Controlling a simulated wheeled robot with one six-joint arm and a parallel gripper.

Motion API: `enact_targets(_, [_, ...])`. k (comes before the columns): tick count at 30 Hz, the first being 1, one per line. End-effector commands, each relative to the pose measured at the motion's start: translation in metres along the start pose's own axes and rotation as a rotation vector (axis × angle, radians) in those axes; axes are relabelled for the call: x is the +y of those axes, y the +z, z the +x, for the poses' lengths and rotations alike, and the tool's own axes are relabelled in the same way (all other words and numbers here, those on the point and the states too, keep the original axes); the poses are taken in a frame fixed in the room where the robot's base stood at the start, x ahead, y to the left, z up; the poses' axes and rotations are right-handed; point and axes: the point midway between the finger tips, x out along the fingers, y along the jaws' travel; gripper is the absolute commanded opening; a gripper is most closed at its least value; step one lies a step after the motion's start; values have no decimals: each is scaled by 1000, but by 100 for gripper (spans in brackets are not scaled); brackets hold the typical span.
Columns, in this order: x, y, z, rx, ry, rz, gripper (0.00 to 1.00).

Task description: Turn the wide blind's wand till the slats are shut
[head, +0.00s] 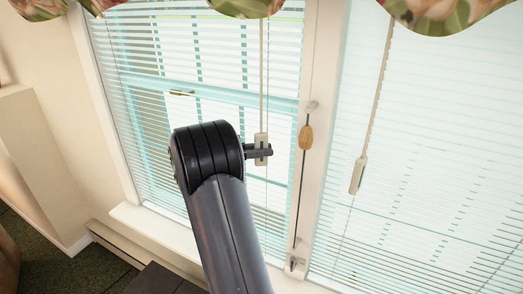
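Two white blinds hang side by side. The left blind (150,110) has slats with gaps that let the bright outside show through. The right blind (440,150) runs out of the frame; I cannot tell for certain which is the wide one. The left blind's wand (264,65) hangs nearly straight down to a pale grip (261,140). The right blind's wand (378,95) hangs slanted, with its grip (358,175) lower. My gripper (262,152) is at the left wand's grip, one dark finger crossing it. The wrist hides the rest, so its closing is unclear.
A cord with a wooden tassel (305,137) hangs at the post between the windows, close right of my gripper. A floral valance (430,12) hangs above. A window sill (165,232) and a dark surface (165,281) lie below.

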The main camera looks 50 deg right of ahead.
Motion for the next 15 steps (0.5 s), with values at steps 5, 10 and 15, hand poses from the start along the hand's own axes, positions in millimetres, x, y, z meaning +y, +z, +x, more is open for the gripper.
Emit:
enact_targets(5, [0,0,0,0,0,0,0])
enact_targets(10, [0,0,0,0,8,0,0])
enact_targets(15, [0,1,0,1,56,-1,0])
